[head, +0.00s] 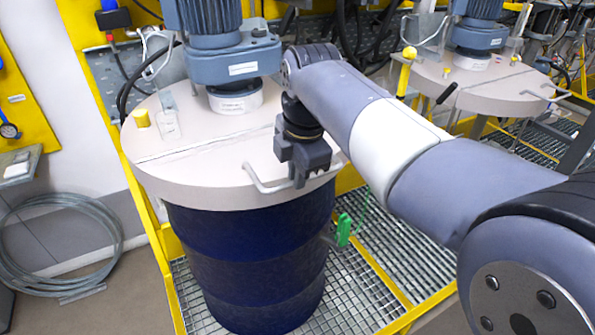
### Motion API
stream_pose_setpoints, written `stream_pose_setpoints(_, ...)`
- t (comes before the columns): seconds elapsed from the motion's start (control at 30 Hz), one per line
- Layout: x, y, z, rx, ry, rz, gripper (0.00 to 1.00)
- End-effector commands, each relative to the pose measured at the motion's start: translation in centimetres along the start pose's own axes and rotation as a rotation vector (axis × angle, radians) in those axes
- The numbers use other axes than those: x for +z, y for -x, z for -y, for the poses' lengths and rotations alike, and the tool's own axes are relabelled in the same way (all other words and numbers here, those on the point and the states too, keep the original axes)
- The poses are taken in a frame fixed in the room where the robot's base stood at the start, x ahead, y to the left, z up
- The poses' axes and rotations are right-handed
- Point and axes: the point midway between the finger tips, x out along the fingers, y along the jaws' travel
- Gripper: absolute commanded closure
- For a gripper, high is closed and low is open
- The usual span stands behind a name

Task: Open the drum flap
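The blue drum (250,265) stands on the grating, covered by a round cream lid (190,120). A seam runs across the lid, and the front part is the flap (205,175), lying flat and level with the rest. A pale bar handle (262,187) sticks out at the flap's front edge. My gripper (300,180) points down over the front right edge of the flap, at the right part of the handle. Its fingers overlap the bar in the picture. The finger gap is hidden, so I cannot tell whether they hold it.
A blue-grey agitator motor (225,55) stands on the back of the lid. A yellow knob (141,118) sits at the lid's left. A second lidded drum (480,85) is at the right. A green valve handle (343,230) is close right of the drum.

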Motion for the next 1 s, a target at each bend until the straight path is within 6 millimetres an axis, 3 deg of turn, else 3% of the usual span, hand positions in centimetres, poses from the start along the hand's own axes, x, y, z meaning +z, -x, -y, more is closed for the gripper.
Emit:
stream_pose_setpoints(0.1, 0.0, 0.0, 0.0, 0.0, 0.0, 0.0, 1.0)
stream_pose_setpoints(0.63, 0.0, 0.3, -0.1, 0.0, 0.0, 0.0, 1.0)
stream_pose_setpoints(0.77, 0.0, 1.3, -0.4, 0.001, 0.0, 0.0, 1.0)
stream_pose_setpoints(1.0, 0.0, 4.7, -1.9, 0.007, 0.0, 0.001, 1.0)
